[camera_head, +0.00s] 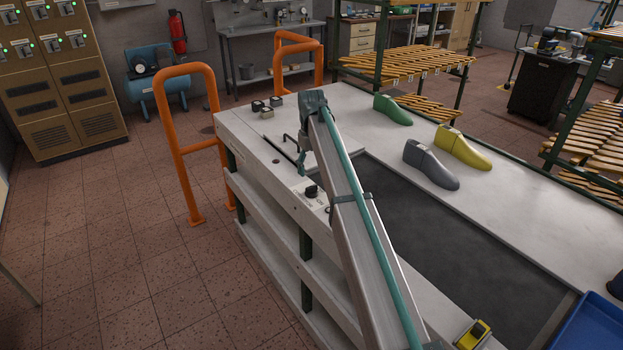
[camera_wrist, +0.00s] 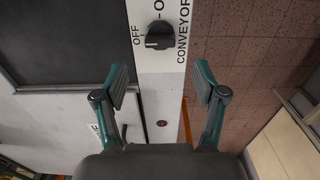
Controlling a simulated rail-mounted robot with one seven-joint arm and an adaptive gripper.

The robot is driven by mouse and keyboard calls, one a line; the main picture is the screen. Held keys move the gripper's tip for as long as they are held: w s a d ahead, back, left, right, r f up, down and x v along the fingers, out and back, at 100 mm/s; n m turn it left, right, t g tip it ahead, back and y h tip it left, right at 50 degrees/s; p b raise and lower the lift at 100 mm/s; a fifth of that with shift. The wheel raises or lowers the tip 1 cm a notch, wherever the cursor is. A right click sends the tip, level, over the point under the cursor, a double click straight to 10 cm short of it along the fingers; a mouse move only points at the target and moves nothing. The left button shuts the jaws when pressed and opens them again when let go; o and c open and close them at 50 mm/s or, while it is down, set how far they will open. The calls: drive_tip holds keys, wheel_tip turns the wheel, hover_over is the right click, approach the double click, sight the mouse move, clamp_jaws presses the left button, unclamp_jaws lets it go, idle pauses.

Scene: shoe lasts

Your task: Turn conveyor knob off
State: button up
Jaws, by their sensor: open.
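The conveyor knob (camera_wrist: 160,36) is small and black, on a white panel with OFF, CONVEYOR and a cut-off label around it. The picture is too small to tell its setting for sure. In the head view, the black knob (camera_head: 311,191) is on the front edge of the white bench, left of my arm. My gripper (camera_wrist: 163,83) is open and empty in the wrist view. Its two teal-and-grey fingers are apart, below the knob in the picture and not touching it.
A dark conveyor belt (camera_head: 445,250) is set into the bench. Green (camera_head: 392,109), yellow (camera_head: 462,149) and grey (camera_head: 430,165) shoe lasts stand beyond it. A yellow object (camera_head: 473,335) and blue tray (camera_head: 592,328) are at the near end. Orange rails (camera_head: 186,140) stand left.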

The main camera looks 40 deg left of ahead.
drive_tip(key=shift+r, duration=2.1)
